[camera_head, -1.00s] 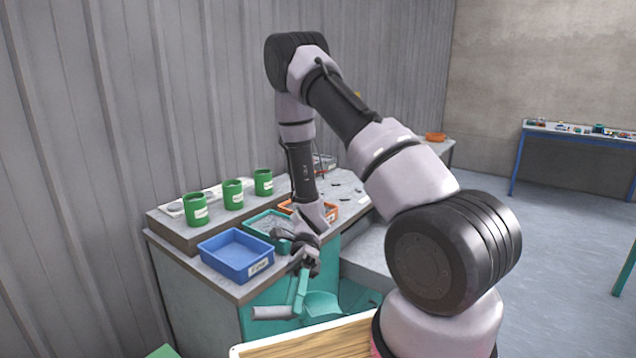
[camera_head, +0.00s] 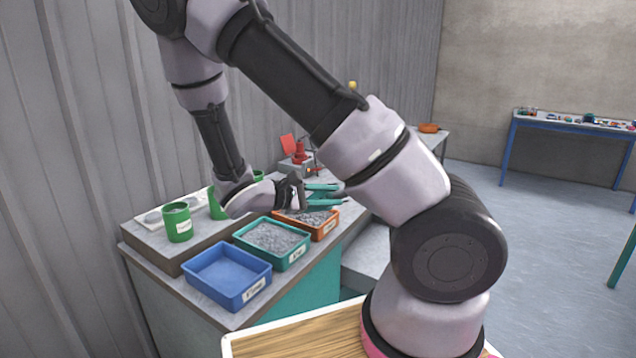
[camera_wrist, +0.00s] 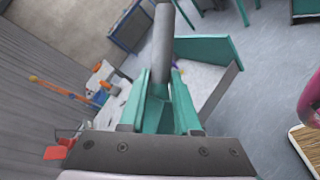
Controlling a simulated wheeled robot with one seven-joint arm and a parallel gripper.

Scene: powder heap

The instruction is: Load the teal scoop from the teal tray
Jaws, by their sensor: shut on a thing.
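The teal tray (camera_head: 298,256) stands on the counter between the blue and orange trays, with grey grainy powder heaped in it. My gripper (camera_head: 338,195) is raised above the counter, beyond the orange tray, its teal fingers pointing right. In the wrist view the fingers (camera_wrist: 165,108) are shut on the teal scoop, whose grey handle (camera_wrist: 163,45) stands between them. A teal-edged shape with a pale inside lies right of the handle; I cannot tell whether it is the scoop's pan. My arm hides most of the scoop in the head view, so its contents do not show.
An empty blue tray (camera_head: 240,302) stands in front and an orange tray (camera_head: 322,233) behind the teal one. Green cups (camera_head: 178,224) stand on the raised shelf by the wall. A red device (camera_head: 298,155) stands at the counter's far end. Open floor lies to the right.

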